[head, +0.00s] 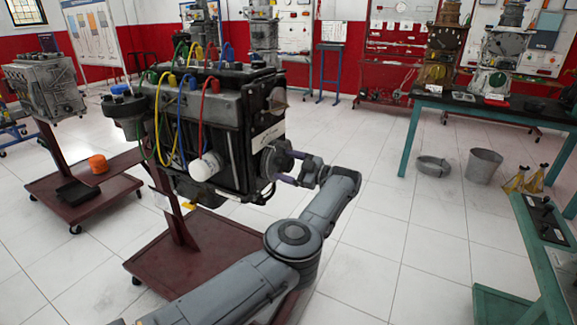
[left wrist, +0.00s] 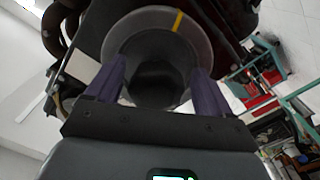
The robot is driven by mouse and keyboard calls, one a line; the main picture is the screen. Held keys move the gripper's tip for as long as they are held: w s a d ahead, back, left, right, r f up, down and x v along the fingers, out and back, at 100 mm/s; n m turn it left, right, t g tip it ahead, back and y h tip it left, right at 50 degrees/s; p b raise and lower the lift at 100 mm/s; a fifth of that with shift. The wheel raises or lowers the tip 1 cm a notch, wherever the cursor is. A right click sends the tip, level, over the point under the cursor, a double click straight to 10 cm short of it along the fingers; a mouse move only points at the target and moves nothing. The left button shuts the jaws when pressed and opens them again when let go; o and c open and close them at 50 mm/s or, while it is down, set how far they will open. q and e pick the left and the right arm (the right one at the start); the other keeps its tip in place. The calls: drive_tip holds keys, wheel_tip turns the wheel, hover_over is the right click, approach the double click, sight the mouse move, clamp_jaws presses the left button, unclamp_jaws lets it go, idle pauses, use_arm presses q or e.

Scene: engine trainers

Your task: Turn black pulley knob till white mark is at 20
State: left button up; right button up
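The black pulley knob (left wrist: 158,66) sits inside a grey ring (left wrist: 196,38) on the engine (head: 215,125). The ring bears one yellow-orange mark (left wrist: 178,21) at its top, a little right of centre; I see no white mark and cannot read any numbers. My left gripper (left wrist: 160,76) faces the knob with one purple finger on each side of it. In the head view the left gripper (head: 282,168) is at the right-hand end of the engine. The fingers lie close along the knob's sides, but I cannot tell whether they press on it. My right gripper is out of view.
The engine stands on a dark red wheeled stand (head: 205,245). Another stand (head: 85,190) with an orange part is to the left. A green-legged table (head: 480,108) and a grey bucket (head: 483,165) are to the right.

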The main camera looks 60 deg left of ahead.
use_arm(q)
drive_tip(key=shift+d+r, duration=0.1)
drive_tip(key=shift+r, duration=0.05)
drive_tip(key=shift+w+d, duration=0.25)
drive_tip(key=shift+d, duration=0.1)
drive_tip(key=v, duration=0.3)
drive_tip(key=shift+w+d+p, duration=0.15)
drive_tip(key=shift+d+p, duration=0.15)
drive_tip(key=b, duration=1)
approach(292, 166)
drive_tip(key=shift+a, duration=0.35)
